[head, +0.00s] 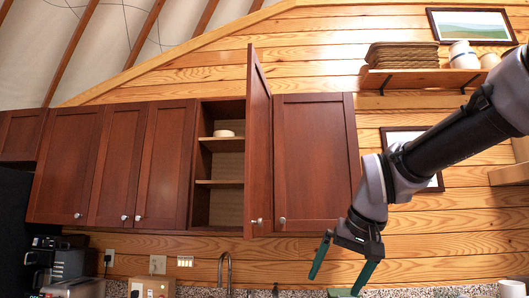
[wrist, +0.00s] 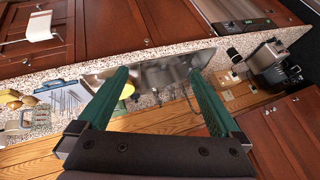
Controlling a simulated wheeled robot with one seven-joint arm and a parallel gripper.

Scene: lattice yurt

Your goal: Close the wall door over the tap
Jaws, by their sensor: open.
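The wall door (head: 258,145) over the tap stands swung out from its cupboard, hinged on its right side, with a small round knob near its lower edge. The open cupboard (head: 220,165) shows shelves and a small pale dish on one of them. The tap (head: 225,268) is a curved metal spout below. My gripper (head: 338,278) is open and empty, to the right of the door and lower than its bottom edge, apart from it. In the wrist view my gripper (wrist: 158,88) has its green fingers spread above the sink (wrist: 165,72).
Shut cupboard doors (head: 165,165) stand left of the opening and another (head: 315,150) to its right. A wall shelf (head: 425,78) holds a woven stack and pots. A coffee machine (head: 60,262) and toaster stand at the lower left.

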